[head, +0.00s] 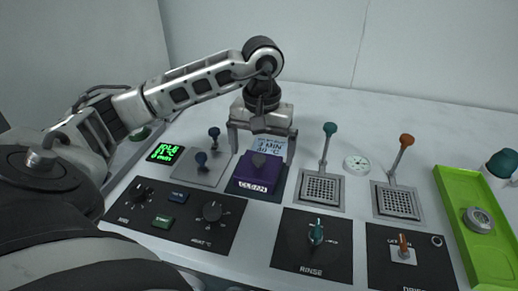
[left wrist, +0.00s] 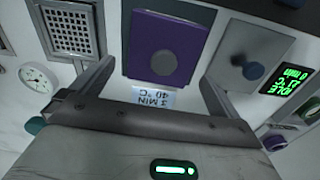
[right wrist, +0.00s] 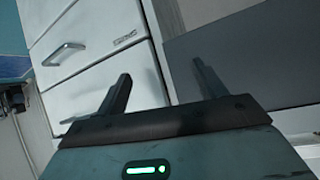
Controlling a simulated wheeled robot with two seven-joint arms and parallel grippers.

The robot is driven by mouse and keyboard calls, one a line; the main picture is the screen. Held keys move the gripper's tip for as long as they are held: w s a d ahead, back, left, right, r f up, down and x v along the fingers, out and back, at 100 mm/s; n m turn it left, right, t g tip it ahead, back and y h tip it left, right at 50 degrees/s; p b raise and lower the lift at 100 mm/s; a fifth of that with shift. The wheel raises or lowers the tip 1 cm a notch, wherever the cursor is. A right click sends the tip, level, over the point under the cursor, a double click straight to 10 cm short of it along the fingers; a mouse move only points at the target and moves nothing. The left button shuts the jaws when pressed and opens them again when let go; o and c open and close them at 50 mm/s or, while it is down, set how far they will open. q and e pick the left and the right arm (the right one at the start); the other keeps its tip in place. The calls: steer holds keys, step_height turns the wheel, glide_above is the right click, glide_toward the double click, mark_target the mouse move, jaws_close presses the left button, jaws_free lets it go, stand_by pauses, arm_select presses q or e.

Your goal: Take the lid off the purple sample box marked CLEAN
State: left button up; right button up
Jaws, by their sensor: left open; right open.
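The purple sample box (head: 259,174) stands on the table in the head view, its front marked CLEAN. A grey round knob (head: 259,160) is on its top. In the left wrist view the purple lid (left wrist: 185,28) with its grey knob (left wrist: 164,62) lies ahead, between the lines of the two fingers. My left gripper (head: 262,143) is open and empty, just above and behind the box; its fingers (left wrist: 157,85) also show in the left wrist view. My right gripper (right wrist: 160,85) is open and empty, away from the box, facing a drawer cabinet.
Right are a grated drain with a teal lever (head: 321,188), a dial (head: 356,165) and an orange-lever drain (head: 396,200). A green tray (head: 470,196) is far right. Control panels (head: 176,219) lie in front.

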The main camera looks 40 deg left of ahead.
arm_select(q)
steer(key=shift+f, duration=0.4)
steer(key=c, duration=1)
steer(key=shift+r, duration=0.15)
